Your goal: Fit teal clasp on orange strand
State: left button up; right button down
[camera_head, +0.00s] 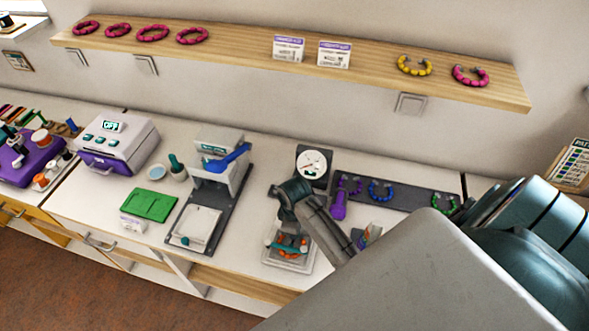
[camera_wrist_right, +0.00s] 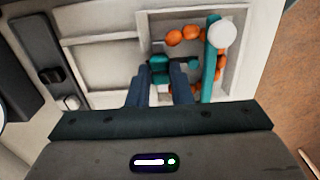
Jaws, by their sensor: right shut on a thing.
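The orange strand (camera_wrist_right: 190,34) lies curved in a pale square tray (camera_wrist_right: 143,42), its beads running along the back and right side. My right gripper (camera_wrist_right: 160,82) is shut on the teal clasp (camera_wrist_right: 160,66), a small dark teal piece between its fingertips. The clasp is beside the strand's left end; I cannot tell whether they touch. A second teal piece shows near the strand's right side, next to a teal bar (camera_wrist_right: 210,60) with a white ball. In the head view the orange strand (camera_head: 291,241) sits below my right arm, which partly hides it. My left gripper is not in view.
A press with a blue lever (camera_head: 225,158) stands left of the tray, and a round dial (camera_head: 313,164) behind it. A dark rack (camera_head: 410,195) with bracelets lies right. A wooden shelf (camera_head: 240,52) runs above. My arm covers the lower right.

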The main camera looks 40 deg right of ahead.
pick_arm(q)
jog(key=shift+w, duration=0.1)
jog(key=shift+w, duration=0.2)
pick_arm(e)
jog(key=c, duration=0.9)
grip_release()
jog(key=shift+r, duration=0.1)
jog(key=shift+r+p, duration=0.3)
jog(key=shift+r, duration=0.75)
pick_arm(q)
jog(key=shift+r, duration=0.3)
pick_arm(e)
jog(key=shift+r, duration=2.35)
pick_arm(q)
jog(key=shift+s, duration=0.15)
